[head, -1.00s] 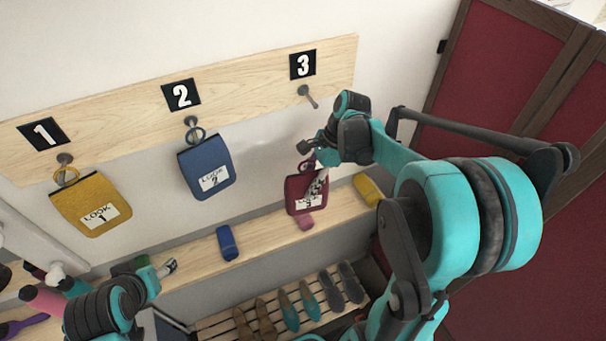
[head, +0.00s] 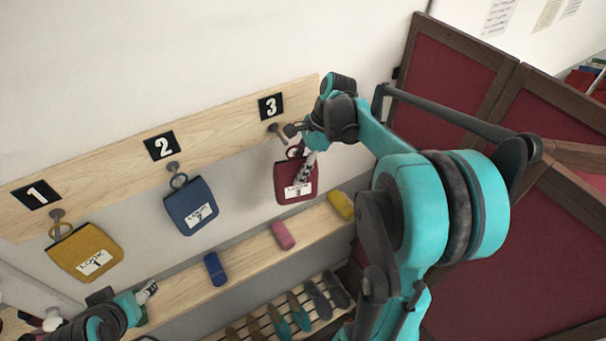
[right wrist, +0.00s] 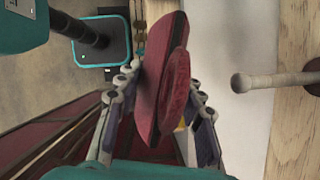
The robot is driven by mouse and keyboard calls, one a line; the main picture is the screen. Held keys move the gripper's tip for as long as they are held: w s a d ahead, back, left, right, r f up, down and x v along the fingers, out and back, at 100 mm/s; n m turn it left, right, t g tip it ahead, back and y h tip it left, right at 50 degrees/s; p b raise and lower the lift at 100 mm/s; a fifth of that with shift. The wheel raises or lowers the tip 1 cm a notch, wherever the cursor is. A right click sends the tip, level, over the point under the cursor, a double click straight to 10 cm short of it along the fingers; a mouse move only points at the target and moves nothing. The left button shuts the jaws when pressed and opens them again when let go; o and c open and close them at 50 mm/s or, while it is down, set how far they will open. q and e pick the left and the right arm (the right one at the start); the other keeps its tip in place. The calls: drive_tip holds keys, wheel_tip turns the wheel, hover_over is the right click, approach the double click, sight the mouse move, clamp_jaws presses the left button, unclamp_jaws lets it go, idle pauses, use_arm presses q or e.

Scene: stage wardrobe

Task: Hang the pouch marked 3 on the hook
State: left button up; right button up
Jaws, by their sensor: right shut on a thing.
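The dark red pouch (head: 296,181) has a white label and a ring at its top. My right gripper (head: 304,172) is shut on it and holds it in the air just below the hook under sign 3 (head: 277,129). In the right wrist view the pouch (right wrist: 158,75) is between the two fingers (right wrist: 155,115), and the hook peg (right wrist: 270,80) sticks out to the right, apart from it. The pouch's ring is partly hidden by my gripper in the head view. My left gripper (head: 147,293) is low at the left, away from the pouch; its jaws are too small to judge.
A yellow pouch (head: 85,252) hangs under sign 1 and a blue pouch (head: 191,206) under sign 2. A wooden shelf (head: 250,252) below carries blue, pink and yellow rolls. Shoes stand on a slatted rack. A red folding screen (head: 456,62) stands right.

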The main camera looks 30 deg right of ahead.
drive_tip(key=w+f+b, duration=0.1)
drive_tip(key=w, duration=0.6)
drive_tip(key=shift+w+f, duration=0.25)
drive_tip(key=shift+w, duration=0.1)
idle(0.4)
idle(0.5)
drive_tip(key=o, duration=1.3)
